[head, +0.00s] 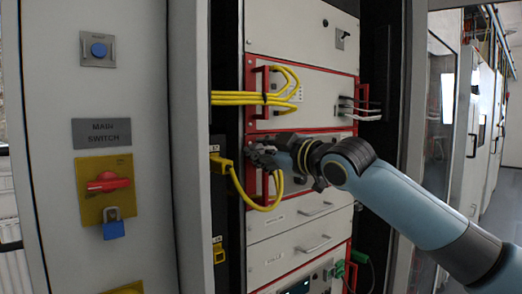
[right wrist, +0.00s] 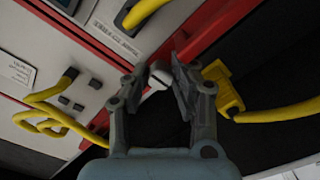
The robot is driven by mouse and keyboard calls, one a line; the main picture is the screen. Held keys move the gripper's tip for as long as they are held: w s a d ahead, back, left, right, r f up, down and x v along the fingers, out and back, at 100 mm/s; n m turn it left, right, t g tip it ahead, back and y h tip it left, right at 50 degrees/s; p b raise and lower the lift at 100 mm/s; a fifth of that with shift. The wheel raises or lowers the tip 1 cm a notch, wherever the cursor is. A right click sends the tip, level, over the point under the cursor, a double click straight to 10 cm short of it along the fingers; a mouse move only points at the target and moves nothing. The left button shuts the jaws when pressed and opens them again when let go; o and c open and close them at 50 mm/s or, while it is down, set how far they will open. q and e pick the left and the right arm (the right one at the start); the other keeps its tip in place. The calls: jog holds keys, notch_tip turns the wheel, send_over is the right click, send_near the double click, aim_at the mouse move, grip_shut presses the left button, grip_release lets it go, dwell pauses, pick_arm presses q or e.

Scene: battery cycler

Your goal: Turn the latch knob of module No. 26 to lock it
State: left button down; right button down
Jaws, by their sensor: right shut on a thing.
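The arm of my right gripper (head: 262,155) comes in from the right in the head view, reaching the left edge of a red-edged module (head: 333,140) in the rack. In the right wrist view the right gripper (right wrist: 156,82) has its two fingers on either side of a small pale latch knob (right wrist: 159,76) with a dark slot line. The gripper is shut on this knob. In the head view the knob is hidden by the gripper. The number of the module is not legible. My left gripper is not in view.
A yellow plug (head: 221,162) with a hanging yellow cable (head: 240,190) is close beside the gripper; the plug also shows in the right wrist view (right wrist: 224,88). Yellow cables (head: 236,98) cross above. A cabinet panel with a red main switch (head: 108,182) stands at left.

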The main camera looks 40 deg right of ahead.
jog(key=shift+m, duration=1.1)
jog(key=m, duration=0.4)
jog(key=shift+m, duration=0.3)
jog(key=m, duration=0.5)
jog(key=shift+f, duration=0.1)
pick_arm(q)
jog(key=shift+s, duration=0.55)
pick_arm(e)
jog(key=m, duration=0.6)
jog(key=c, duration=1.1)
grip_release()
